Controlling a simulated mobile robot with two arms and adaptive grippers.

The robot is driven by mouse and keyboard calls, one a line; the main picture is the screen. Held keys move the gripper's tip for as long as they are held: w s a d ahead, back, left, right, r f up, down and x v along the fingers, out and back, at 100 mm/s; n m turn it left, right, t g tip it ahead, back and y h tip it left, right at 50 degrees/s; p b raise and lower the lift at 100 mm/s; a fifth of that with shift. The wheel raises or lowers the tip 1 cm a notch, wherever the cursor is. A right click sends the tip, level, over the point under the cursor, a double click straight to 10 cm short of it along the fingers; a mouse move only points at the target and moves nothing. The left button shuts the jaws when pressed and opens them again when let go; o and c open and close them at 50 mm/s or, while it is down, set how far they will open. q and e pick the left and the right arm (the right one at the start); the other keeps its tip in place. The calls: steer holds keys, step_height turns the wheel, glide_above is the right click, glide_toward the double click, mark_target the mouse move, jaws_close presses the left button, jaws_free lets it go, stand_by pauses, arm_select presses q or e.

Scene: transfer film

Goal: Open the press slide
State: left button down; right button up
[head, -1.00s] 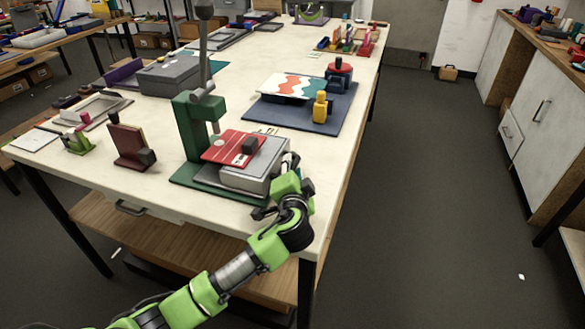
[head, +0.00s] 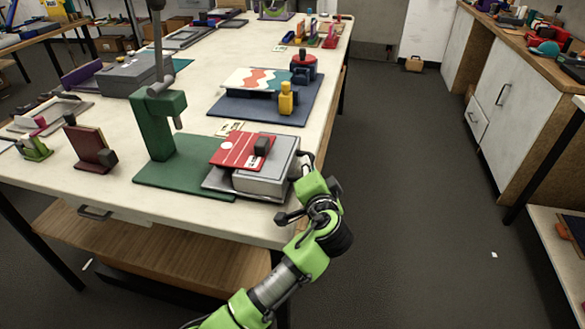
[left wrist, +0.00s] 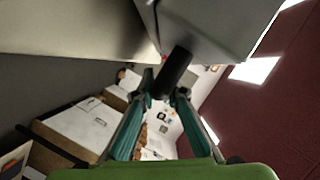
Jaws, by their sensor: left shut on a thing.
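The green press (head: 158,125) stands at the near part of the white table, with its grey lever raised at the top. Its slide (head: 264,180) is a grey block that sits out to the right of the press column, over a grey plate. A red card (head: 238,150) with a dark block on it lies on the slide. My left gripper (head: 303,172) is at the slide's right end, shut on the dark slide handle (left wrist: 175,68), which shows between the fingertips in the left wrist view (left wrist: 165,90). My right gripper is not in view.
A blue mat (head: 232,106) with a patterned board and a yellow bottle (head: 286,100) lies behind the slide. A dark red stand (head: 90,148) is left of the press. Open floor lies right of the table edge.

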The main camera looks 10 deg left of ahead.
arm_select(q)
steer(key=shift+d, duration=0.25)
steer(key=c, duration=2)
jaws_free()
steer(key=shift+c, duration=0.2)
steer(key=shift+s, duration=0.15)
steer(key=v, duration=1.1)
steer(key=shift+s, duration=0.4)
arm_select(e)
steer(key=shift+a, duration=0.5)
arm_select(q)
steer(key=shift+d+r, duration=0.1)
